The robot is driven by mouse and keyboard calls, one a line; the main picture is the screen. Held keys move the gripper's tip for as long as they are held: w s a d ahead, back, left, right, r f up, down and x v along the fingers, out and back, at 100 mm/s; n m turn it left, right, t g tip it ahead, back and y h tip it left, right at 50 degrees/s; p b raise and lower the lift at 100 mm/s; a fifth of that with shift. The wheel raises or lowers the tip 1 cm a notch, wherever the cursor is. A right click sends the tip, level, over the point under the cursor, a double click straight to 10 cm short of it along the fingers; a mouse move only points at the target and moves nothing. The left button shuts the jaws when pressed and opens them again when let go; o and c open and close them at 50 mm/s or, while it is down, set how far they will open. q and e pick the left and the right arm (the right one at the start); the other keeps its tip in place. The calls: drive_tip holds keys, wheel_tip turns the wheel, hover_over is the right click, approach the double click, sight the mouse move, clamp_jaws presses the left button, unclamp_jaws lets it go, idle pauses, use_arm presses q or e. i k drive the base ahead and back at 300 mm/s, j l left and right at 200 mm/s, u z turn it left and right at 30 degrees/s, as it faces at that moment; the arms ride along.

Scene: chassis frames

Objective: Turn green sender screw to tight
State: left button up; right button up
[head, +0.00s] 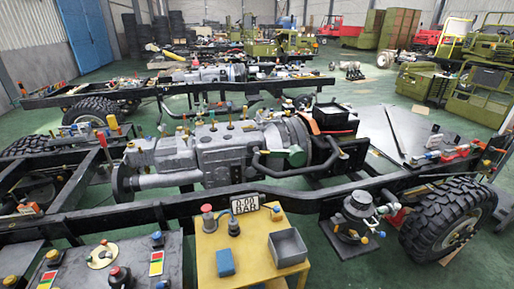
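A grey engine and gearbox block (215,150) sits in the black chassis frame in the middle of the head view. Several small coloured screws or knobs stand along its top, too small to tell apart well. A larger green part (296,156) shows on its right side, near the round housing. I cannot tell which green piece is the sender screw or how far it is turned. Neither of my grippers shows in this view.
A yellow stand (238,262) with a grey open box (288,247), a blue block (225,262) and a number plate (245,204) is in front. Grey panels with buttons (110,262) are at lower left. A big tyre (447,219) is at right. Green floor shows at right.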

sight(89, 259)
drive_tip(key=u, duration=1.6)
